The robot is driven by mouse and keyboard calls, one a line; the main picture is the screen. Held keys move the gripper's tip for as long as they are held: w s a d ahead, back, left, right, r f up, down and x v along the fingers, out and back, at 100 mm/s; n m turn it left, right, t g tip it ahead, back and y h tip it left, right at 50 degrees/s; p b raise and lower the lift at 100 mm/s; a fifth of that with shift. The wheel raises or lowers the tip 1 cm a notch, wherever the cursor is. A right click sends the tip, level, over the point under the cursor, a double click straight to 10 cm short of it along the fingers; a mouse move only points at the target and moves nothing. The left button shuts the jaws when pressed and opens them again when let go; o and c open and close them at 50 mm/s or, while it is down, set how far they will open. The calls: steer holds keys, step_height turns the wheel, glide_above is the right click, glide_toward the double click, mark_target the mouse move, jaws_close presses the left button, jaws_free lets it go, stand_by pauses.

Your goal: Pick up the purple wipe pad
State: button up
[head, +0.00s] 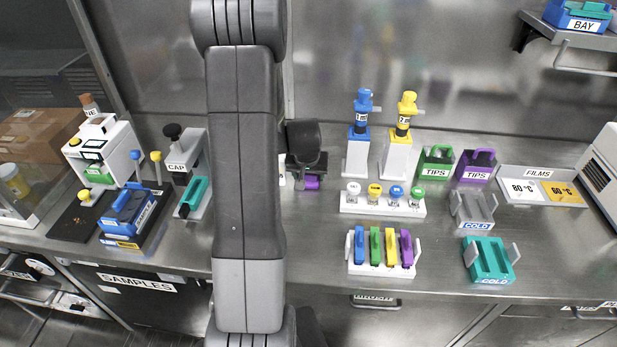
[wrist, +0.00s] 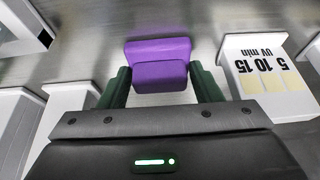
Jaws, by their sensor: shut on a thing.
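The purple wipe pad (wrist: 160,70) is a small purple block between the two dark green fingers of my gripper (wrist: 160,85) in the wrist view. The fingers touch its two sides, and my gripper is shut on it. In the head view the purple pad (head: 312,182) shows just below my dark gripper (head: 306,170), right of my grey arm. Part of the pad is hidden by the gripper. I cannot tell whether it is clear of the surface behind it.
A white block marked "5 10 15 UV min" (wrist: 262,78) stands close right of my gripper. A rack of colored pieces (head: 382,268) and a row of round-topped bottles (head: 383,205) stand to the right. My arm hides part of the bench.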

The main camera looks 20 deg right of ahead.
step_height(320, 180, up, 10)
stand_by(0.5)
steer(key=shift+o, duration=0.6)
steer(key=shift+c, duration=0.2)
